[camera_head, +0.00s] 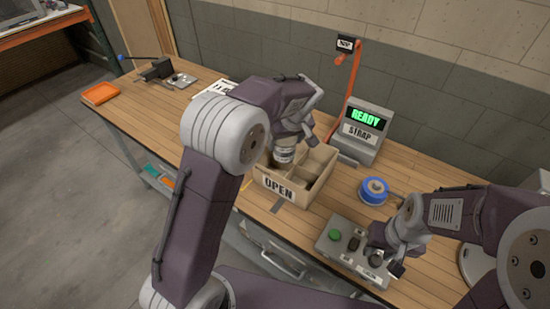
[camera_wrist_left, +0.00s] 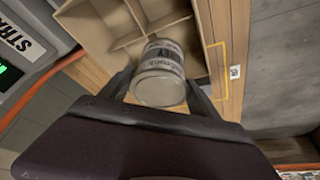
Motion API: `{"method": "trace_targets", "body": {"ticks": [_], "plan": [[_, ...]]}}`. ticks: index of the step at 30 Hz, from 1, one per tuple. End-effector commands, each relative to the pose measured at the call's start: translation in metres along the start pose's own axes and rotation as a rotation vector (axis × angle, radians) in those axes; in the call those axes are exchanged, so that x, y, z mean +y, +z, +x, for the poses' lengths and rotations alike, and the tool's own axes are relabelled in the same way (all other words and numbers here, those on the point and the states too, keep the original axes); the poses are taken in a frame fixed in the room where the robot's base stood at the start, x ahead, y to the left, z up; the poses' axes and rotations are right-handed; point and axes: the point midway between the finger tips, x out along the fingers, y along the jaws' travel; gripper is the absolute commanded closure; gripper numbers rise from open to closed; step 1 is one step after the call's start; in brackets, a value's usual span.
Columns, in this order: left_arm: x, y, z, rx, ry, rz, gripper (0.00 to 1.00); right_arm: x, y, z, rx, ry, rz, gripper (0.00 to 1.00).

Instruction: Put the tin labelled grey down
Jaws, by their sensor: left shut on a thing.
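My left gripper (camera_head: 289,138) is shut on the grey tin (camera_head: 284,155), a metal can with a dark printed label. In the left wrist view the tin (camera_wrist_left: 160,72) sits between the two fingers, and its label partly reads "EY". The tin is over the divided cardboard box (camera_head: 268,196), whose front is marked "OPEN". The box's dividers (camera_wrist_left: 128,38) show beside the tin in the left wrist view. I cannot tell whether the tin touches the box floor. My right gripper (camera_head: 386,258) is at the button box on the right; its fingers are too small to read.
The grey button box (camera_head: 338,243) has a green button. A blue tape roll (camera_head: 374,190) lies behind it. A strap machine (camera_head: 362,132) showing "READY" stands behind the carton. An orange tray (camera_head: 100,93) is far left; the wooden bench (camera_head: 150,115) has free room there.

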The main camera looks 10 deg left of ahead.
Motion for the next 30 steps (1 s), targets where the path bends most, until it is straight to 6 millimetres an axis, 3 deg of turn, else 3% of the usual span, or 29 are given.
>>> {"method": "trace_targets", "body": {"ticks": [3,7,11,18,30], "plan": [[-0.022,-0.003,0.014,0.000,0.000,-0.003,0.85,0.000,0.000,-0.002,0.000,0.000,0.000,0.64],[-0.030,-0.004,0.021,0.001,0.002,0.000,0.85,0.000,0.000,-0.002,0.000,0.000,0.000,0.64],[-0.031,-0.002,0.026,0.000,0.001,0.001,0.85,0.000,0.000,-0.002,0.000,0.000,0.000,0.64],[-0.030,0.012,0.058,-0.001,0.002,0.002,0.85,0.000,-0.001,-0.004,0.000,0.000,0.000,0.64],[-0.030,0.014,0.064,0.001,0.003,0.001,0.85,0.000,0.000,0.003,0.000,0.000,0.000,0.64]]}}
